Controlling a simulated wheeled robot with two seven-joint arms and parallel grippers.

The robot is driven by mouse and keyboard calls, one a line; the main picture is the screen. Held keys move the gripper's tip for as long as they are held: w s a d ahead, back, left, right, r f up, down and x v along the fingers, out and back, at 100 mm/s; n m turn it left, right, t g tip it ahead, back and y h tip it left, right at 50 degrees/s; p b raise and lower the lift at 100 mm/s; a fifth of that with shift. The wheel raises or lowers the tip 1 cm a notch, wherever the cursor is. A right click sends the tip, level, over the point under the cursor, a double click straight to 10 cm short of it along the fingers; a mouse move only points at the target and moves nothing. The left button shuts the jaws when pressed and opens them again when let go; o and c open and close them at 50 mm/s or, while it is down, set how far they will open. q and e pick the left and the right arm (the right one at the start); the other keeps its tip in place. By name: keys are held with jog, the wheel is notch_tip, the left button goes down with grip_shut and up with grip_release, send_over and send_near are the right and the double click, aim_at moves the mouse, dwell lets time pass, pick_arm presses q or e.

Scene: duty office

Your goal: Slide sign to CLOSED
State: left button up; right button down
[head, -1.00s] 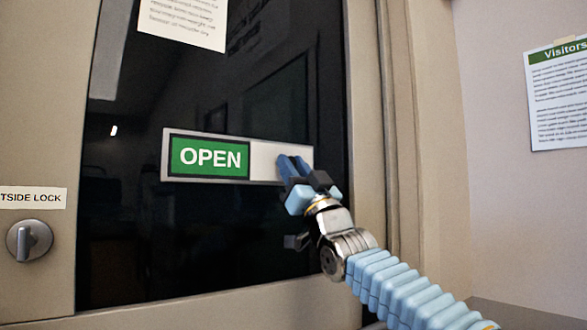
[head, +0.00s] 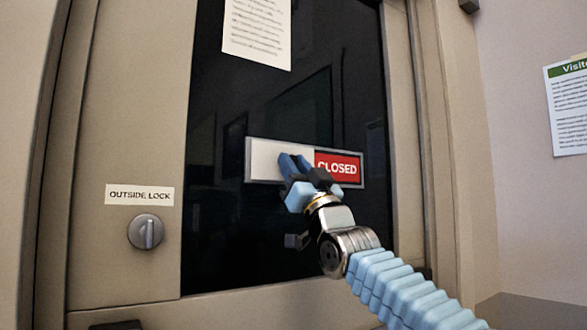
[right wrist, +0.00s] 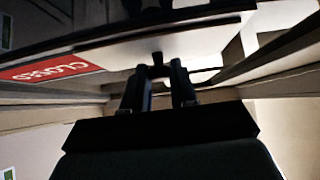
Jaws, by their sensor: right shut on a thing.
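The sign (head: 351,184) is a silver-framed strip on the dark door glass. Its red CLOSED panel (head: 336,166) shows at the right end. The white slider cover (head: 270,158) sits over the left part, and no green OPEN panel shows. My right gripper (head: 292,165) is at the cover's right part, shut on the slider's small dark knob (right wrist: 157,60), which shows between the fingers in the right wrist view. The knob is hidden by the fingers in the head view. The red panel (right wrist: 50,69) also shows upside down in the right wrist view. My left gripper is out of view.
A round lock knob (head: 146,231) sits under an OUTSIDE LOCK label (head: 139,195) on the left door frame. A paper notice (head: 257,32) is on the glass above the sign. A Visitors notice (head: 568,105) hangs on the right wall.

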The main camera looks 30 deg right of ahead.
jog(key=shift+a+y, duration=0.2)
jog(key=shift+y, duration=0.1)
jog(key=c, duration=0.9)
grip_release()
jog(key=shift+a, duration=0.15)
pick_arm(q)
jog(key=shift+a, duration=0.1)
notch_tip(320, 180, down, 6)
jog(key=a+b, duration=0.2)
jog(key=b, duration=0.4)
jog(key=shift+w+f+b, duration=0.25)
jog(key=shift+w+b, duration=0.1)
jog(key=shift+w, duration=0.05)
pick_arm(e)
jog(key=v, duration=1.3)
jog(key=shift+s+f, duration=0.25)
jog(key=shift+s, duration=0.05)
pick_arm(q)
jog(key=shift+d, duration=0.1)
